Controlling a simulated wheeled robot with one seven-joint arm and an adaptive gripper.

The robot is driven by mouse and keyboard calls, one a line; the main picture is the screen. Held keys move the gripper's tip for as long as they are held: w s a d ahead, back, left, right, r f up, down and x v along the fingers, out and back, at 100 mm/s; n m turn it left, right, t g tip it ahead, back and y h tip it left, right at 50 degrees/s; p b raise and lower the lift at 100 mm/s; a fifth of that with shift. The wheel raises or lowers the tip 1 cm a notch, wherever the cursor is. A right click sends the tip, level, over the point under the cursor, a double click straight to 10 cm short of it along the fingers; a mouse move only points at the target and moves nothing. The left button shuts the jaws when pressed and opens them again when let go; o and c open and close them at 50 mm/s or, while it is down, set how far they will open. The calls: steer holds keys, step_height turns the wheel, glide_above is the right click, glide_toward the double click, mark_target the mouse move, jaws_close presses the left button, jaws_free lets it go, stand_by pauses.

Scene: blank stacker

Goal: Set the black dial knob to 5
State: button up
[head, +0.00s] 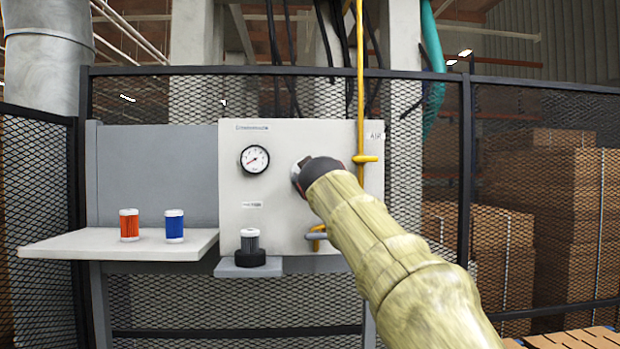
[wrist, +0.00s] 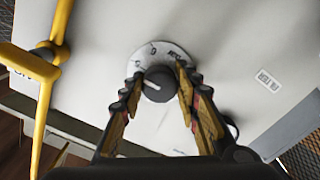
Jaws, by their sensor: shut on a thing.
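The black dial knob (wrist: 158,84) sits on a pale round scale plate (wrist: 168,50) in the wrist view. A light pointer line shows on the knob's face, but I cannot tell which number it points at. My gripper (wrist: 157,88) is shut on the knob, one finger on each side of it. In the head view my gripper (head: 302,172) is at the white panel (head: 290,215), and my arm hides the knob there.
A round gauge (head: 255,159) is left of my gripper. A yellow pipe with a valve handle (head: 365,159) stands close on the right. A shelf (head: 60,246) holds an orange filter (head: 129,225) and a blue filter (head: 174,226). A grey filter (head: 249,240) stands in a black holder (head: 249,258).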

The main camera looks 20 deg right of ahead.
steer(key=o, duration=0.7)
steer(key=shift+f, duration=0.3)
steer(key=o, duration=0.5)
steer(key=shift+r, duration=0.2)
steer(key=shift+c, duration=0.2)
steer(key=v, duration=1.2)
